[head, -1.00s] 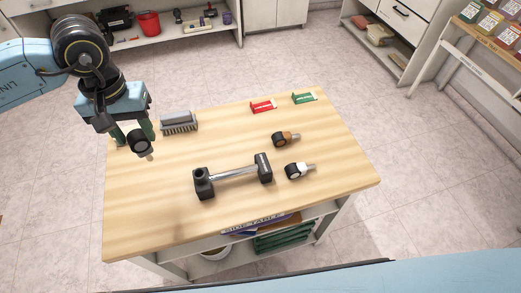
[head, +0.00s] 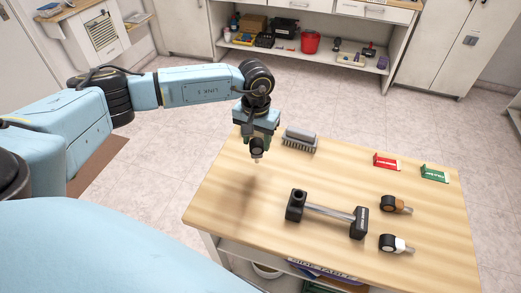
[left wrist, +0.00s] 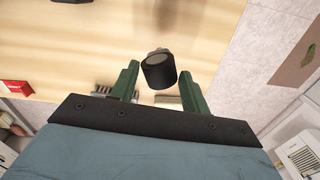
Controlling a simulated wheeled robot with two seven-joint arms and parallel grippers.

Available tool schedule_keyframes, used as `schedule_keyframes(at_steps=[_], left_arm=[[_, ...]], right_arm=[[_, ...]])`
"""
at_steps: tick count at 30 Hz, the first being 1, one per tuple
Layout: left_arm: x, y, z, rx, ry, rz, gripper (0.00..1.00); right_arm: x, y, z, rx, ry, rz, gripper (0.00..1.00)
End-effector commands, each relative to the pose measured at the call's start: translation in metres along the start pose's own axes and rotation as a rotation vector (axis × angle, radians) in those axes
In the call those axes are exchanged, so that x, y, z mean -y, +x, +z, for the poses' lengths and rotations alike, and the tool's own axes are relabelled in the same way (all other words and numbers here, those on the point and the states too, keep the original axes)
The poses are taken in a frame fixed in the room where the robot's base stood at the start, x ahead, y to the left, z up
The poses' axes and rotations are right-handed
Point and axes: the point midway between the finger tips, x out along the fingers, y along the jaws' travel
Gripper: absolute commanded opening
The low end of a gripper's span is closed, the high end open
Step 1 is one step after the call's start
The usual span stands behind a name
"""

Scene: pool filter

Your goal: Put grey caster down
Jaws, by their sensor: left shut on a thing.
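The grey caster (head: 257,147), a black wheel with a short grey stem, hangs stem down in my left gripper (head: 258,138). My left gripper is shut on it, above the far left part of the wooden table (head: 225,190). The caster looks to be held above the tabletop, with a shadow on the wood below. In the left wrist view the caster (left wrist: 159,71) shows between the green fingers (left wrist: 160,82), its stem mostly hidden behind the wheel. My right gripper is not in view.
A grey brush (head: 299,141) lies right of the gripper. The table's left front is clear.

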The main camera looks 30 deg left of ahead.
Motion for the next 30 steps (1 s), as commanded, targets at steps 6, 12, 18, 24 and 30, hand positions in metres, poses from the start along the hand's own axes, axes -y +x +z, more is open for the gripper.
schedule_keyframes(at_steps=[6, 12, 18, 24, 30], left_arm=[[-0.001, 0.019, 0.001, 0.002, 0.001, 0.000, 0.10], [-0.001, 0.044, 0.000, 0.001, 0.000, 0.001, 0.10], [0.000, 0.044, 0.000, -0.001, 0.001, 0.001, 0.10], [0.000, 0.047, 0.000, -0.001, 0.000, 0.001, 0.50], [0.000, 0.046, 0.000, -0.001, 0.000, 0.001, 0.68]], right_arm=[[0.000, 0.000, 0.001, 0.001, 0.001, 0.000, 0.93], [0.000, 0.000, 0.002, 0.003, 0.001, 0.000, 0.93], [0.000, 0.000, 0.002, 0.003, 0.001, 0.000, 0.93], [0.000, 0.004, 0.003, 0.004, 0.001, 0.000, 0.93], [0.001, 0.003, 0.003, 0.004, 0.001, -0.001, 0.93]])
